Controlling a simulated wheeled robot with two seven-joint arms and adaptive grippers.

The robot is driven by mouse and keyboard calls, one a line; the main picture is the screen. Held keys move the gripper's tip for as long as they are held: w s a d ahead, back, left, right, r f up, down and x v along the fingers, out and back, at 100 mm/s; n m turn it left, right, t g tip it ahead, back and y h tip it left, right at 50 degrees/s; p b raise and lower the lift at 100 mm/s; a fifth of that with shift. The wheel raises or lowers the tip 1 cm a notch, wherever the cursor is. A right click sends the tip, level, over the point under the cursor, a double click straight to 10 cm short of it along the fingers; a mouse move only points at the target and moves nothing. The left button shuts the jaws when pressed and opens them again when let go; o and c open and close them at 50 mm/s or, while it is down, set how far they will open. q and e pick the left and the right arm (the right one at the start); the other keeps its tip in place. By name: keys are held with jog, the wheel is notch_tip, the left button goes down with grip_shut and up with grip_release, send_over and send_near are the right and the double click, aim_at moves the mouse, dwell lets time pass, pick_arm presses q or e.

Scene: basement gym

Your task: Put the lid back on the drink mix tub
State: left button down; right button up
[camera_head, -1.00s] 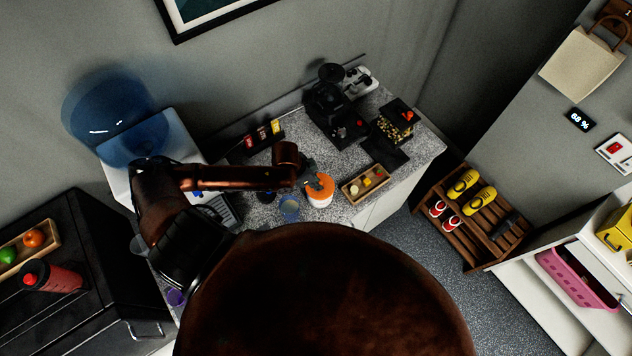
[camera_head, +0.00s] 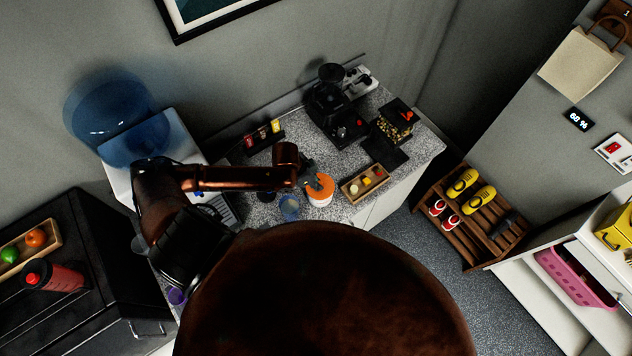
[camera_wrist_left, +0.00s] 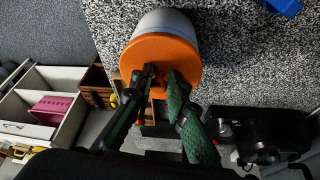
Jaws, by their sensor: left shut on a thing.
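The drink mix tub is a white tub (camera_head: 320,202) on the speckled counter, and its pale side also shows in the left wrist view (camera_wrist_left: 166,22). The orange lid (camera_head: 322,187) sits over the tub's top; in the left wrist view the lid (camera_wrist_left: 150,47) looks level on it, though I cannot tell whether it is fully seated. My left gripper (camera_head: 311,182) is above the lid, shut on its middle part; in the left wrist view the fingertips (camera_wrist_left: 160,78) meet there and hide what they grip. My right gripper does not show.
A blue cup (camera_head: 290,208) stands just left of the tub. A wooden tray (camera_head: 352,190) with small items lies to its right. A black coffee machine (camera_head: 333,105) and a dark rack of packets (camera_head: 262,138) stand behind.

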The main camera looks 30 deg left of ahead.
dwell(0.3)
pick_arm(q)
jog(key=shift+p, duration=0.45)
dwell(0.3)
jog(key=c, duration=1.8)
grip_release()
jog(key=shift+o, duration=0.6)
jog(key=o, duration=0.4)
jog(key=shift+c, duration=0.2)
jog(key=shift+r, duration=0.1)
